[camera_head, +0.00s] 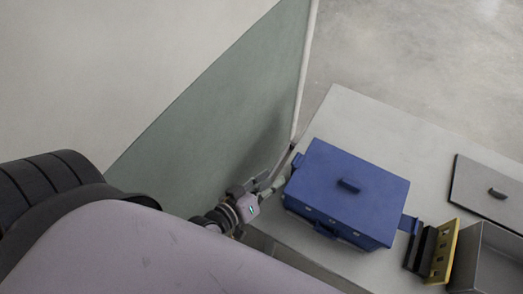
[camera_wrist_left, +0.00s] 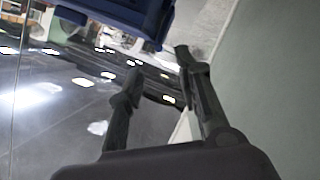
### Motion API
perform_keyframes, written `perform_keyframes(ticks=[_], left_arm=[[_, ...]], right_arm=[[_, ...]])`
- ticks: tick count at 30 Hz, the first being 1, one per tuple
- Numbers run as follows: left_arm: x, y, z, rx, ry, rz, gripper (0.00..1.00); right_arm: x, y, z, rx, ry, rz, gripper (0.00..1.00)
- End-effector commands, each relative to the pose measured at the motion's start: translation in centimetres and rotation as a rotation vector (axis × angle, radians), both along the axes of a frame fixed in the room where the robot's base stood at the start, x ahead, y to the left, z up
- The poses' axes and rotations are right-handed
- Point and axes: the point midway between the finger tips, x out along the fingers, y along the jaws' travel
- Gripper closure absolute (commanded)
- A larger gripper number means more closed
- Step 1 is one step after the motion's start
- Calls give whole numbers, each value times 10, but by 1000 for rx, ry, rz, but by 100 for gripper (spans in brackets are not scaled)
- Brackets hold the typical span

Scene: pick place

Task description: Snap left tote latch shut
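The blue tote (camera_head: 365,208) stands on the light grey table, its lid on and a small handle on top. A small blue tab (camera_head: 297,160) shows at the tote's left side; its exact latch position is hard to tell. My left gripper (camera_head: 275,180) is just left of the tote, beside that side. In the left wrist view its two dark fingers (camera_wrist_left: 159,64) are apart with nothing between them. The tote's blue edge (camera_wrist_left: 125,14) shows at the top, beyond the fingertips. My right gripper is not in view.
A blue flap (camera_head: 408,224) sticks out from the tote's right side. Beyond it are a yellow and black piece (camera_head: 441,252), an open grey box (camera_head: 490,262) and a dark grey panel with a handle (camera_head: 484,190). A grey-green wall (camera_head: 225,125) stands close on the left. The table's back is clear.

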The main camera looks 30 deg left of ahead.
Motion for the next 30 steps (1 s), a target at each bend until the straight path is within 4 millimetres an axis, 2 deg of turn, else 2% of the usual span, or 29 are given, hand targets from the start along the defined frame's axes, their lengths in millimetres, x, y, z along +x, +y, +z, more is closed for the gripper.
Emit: perform_keyframes(ticks=[3,9,30], left_arm=[[-18,4,5,2,4,-3,68],[-32,8,10,1,2,-2,68],[-33,8,11,0,2,-2,68]], right_arm=[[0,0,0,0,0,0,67],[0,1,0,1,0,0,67],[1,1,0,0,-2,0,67]])
